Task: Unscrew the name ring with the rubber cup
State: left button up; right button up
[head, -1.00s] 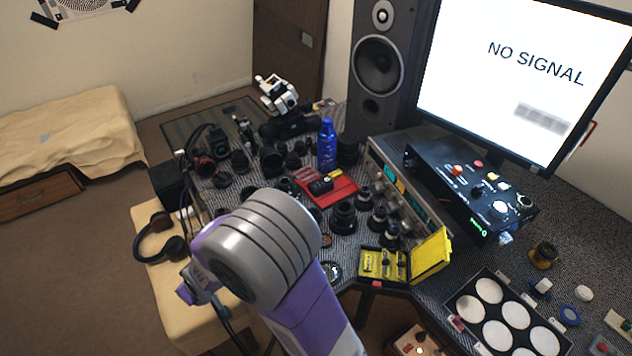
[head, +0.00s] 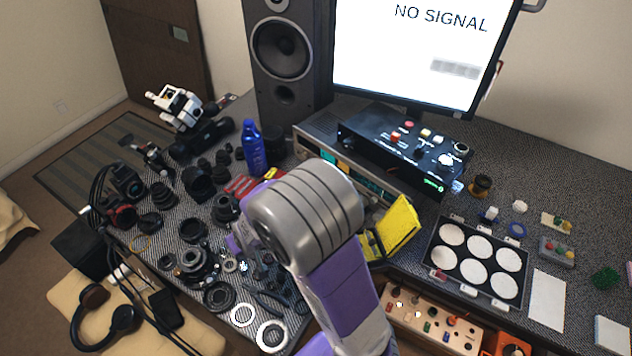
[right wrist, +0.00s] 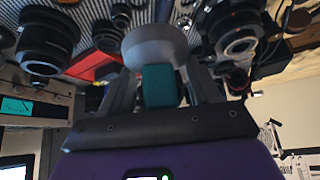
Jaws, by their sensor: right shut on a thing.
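My right gripper (right wrist: 160,88) is shut on the teal handle of a rubber cup (right wrist: 155,45). The cup is a grey, rounded dome between and beyond the fingertips, apart from the lenses as far as I can tell. In the head view my purple and grey right arm covers this gripper and the cup. Several dark lenses and lens parts (head: 192,265) stand on the left of the desk. One lens with a bright ring (right wrist: 237,42) shows right of the cup in the right wrist view. I cannot tell which part is the name ring. My left gripper is out of view.
A blue bottle (head: 252,150) stands behind the lenses. A yellow case (head: 392,228) is open right of my arm. A tray of white discs (head: 437,262), a black control box (head: 400,160) and a monitor (head: 415,50) fill the right. Loose rings (head: 272,335) lie at the front edge.

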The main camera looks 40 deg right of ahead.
jog(key=shift+w+d+f+m+g+h+p, duration=0.35)
jog(key=shift+d+m+g+h+p, duration=0.75)
jog(key=shift+d+m+p, duration=2.1)
jog(key=shift+w+d+f+m+g+h+p, duration=0.15)
jog(key=shift+d+f+m+g+h+p, duration=0.65)
jog(key=shift+d+m+p, duration=2.3)
jog(key=shift+w+d+f+m+g+h+p, duration=0.2)
jog(key=shift+d+m+g+h+p, duration=1.15)
jog(key=shift+d+m, duration=2.05)
jog(key=shift+d+r+n+g+y+p, duration=0.2)
jog(key=shift+d+n+g+y+p, duration=0.1)
jog(key=shift+d+n, duration=0.6)
jog(key=shift+f+b, duration=0.2)
jog(key=shift+b, duration=0.35)
jog(key=shift+f+b, duration=0.45)
